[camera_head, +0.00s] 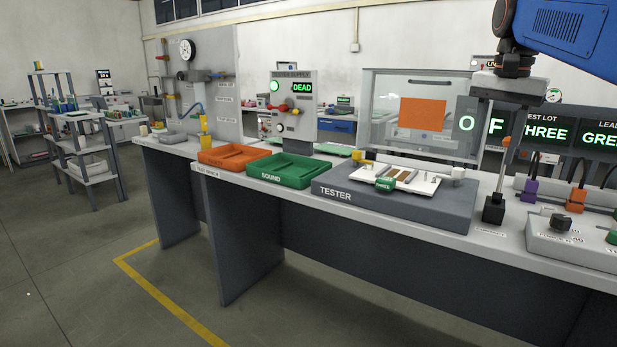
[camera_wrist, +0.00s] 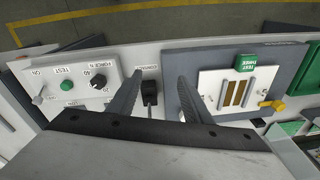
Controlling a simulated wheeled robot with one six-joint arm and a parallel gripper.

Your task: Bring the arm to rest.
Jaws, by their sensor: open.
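My gripper (camera_wrist: 159,80) is open and empty. Its two dark fingers stand wide apart in the wrist view, over the bench. Between and below them is a black block with a rod (camera_wrist: 150,93), which stands upright on the bench in the head view (camera_head: 494,208). In the head view my gripper (camera_head: 500,122) hangs from my blue arm at the upper right, pointing down above the bench. Its fingertips are hard to make out there against the dark display.
The grey tester (camera_head: 330,190) carries a white plate (camera_head: 425,181) with a green block (camera_head: 385,184). Green (camera_head: 287,180) and orange (camera_head: 232,163) trays stand to its left. A control box (camera_head: 548,243) stands at right. A clear-fronted case (camera_head: 377,105) is behind. The floor in front is free.

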